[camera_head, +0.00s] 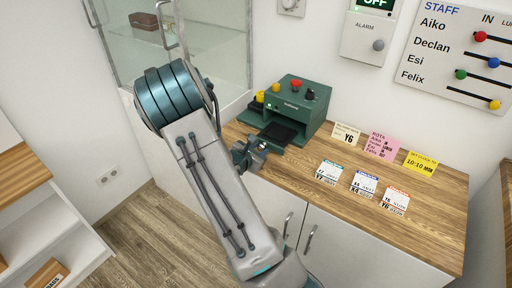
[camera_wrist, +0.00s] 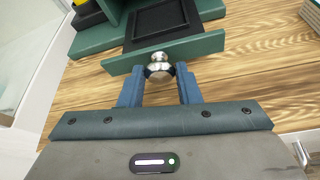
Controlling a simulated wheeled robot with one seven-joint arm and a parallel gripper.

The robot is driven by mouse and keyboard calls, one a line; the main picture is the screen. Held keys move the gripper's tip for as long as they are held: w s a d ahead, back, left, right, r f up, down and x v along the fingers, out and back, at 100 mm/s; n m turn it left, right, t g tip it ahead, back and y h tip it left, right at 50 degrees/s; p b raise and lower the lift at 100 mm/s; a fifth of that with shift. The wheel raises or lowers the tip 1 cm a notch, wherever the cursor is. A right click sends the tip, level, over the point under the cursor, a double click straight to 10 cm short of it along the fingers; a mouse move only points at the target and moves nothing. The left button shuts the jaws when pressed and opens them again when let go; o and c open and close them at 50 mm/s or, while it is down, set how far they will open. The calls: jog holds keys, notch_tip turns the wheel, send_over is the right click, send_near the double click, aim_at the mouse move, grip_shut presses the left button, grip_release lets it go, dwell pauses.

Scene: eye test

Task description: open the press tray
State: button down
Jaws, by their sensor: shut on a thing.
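The green press (camera_head: 294,103) stands on the wooden counter, with yellow, red and black knobs on top. Its press tray (camera_head: 270,133) is a dark sliding tray that sticks out of the press front. In the wrist view, the tray (camera_wrist: 160,22) has a black recessed bed, a green front plate and a round silver knob (camera_wrist: 159,67). My gripper (camera_head: 257,152) is at the tray front. In the wrist view, the blue fingers of my gripper (camera_wrist: 160,84) are shut on the silver knob, one on each side. The inner end of the tray is partly hidden.
Several small cards lie on the wooden counter (camera_head: 432,236) right of the press, with three upright notes (camera_head: 382,146) behind them. A glass-fronted cabinet (camera_head: 135,60) stands at the left. White cupboard doors (camera_head: 340,262) are below the counter.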

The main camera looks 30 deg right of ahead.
jog(key=shift+a, duration=0.2)
jog(key=c, duration=1.1)
grip_release()
jog(key=shift+o, duration=0.2)
jog(key=v, duration=1.3)
jog(key=shift+s+a+r, duration=0.15)
jog(key=shift+s+a, duration=0.05)
jog(key=shift+a, duration=0.1)
